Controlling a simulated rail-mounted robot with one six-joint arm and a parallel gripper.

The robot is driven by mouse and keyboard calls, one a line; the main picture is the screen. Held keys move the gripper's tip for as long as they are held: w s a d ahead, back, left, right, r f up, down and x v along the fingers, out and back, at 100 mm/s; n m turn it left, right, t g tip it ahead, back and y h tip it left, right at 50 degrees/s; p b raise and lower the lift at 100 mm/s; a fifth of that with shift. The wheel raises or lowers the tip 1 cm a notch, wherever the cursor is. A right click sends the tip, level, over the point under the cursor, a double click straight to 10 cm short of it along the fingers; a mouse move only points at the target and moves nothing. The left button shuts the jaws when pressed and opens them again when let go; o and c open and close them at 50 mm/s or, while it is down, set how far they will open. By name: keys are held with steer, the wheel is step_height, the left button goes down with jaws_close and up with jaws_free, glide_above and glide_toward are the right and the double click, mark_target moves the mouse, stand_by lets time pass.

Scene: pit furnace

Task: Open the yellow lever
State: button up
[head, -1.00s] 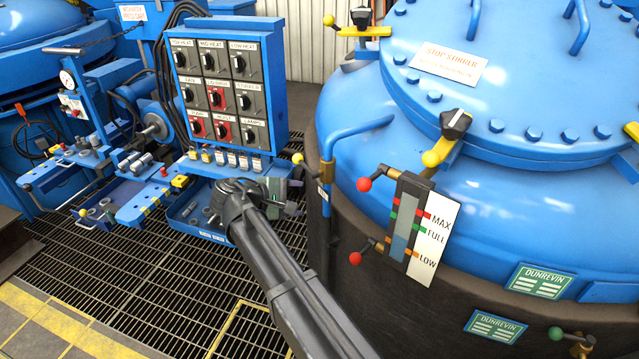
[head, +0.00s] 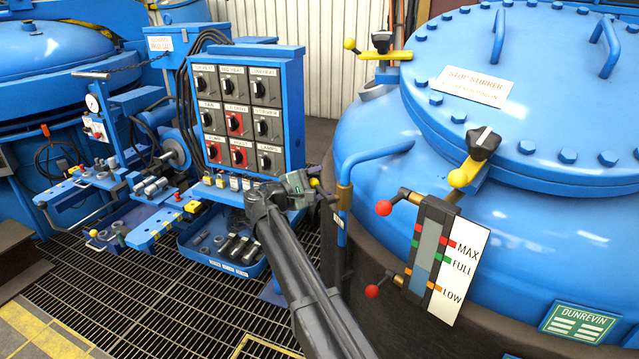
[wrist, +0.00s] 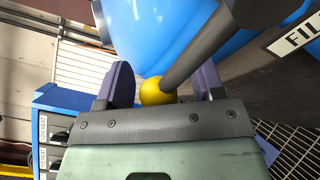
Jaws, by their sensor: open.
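The yellow lever is a dark rod with a yellow ball (head: 314,182) at its end, on the blue pipe at the left side of the large blue vessel. My gripper (head: 310,187) is at this ball in the head view, its jaws partly hidden by their small size. In the wrist view the yellow ball (wrist: 157,91) lies between the two open fingers of my gripper (wrist: 160,85), nearer the left one. The dark rod (wrist: 205,50) runs from the ball to the upper right. Whether the fingers touch the ball cannot be told.
A blue pipe (head: 375,158) and two red-ball levers (head: 383,208) by the level gauge (head: 427,250) stand to the right. A switch panel (head: 238,110) rises behind on the left, above a blue tool tray (head: 215,258). A FILL label (wrist: 298,32) shows beside the rod.

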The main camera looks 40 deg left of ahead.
steer(key=shift+w, duration=0.15)
jaws_close()
steer(key=shift+w+d, duration=0.1)
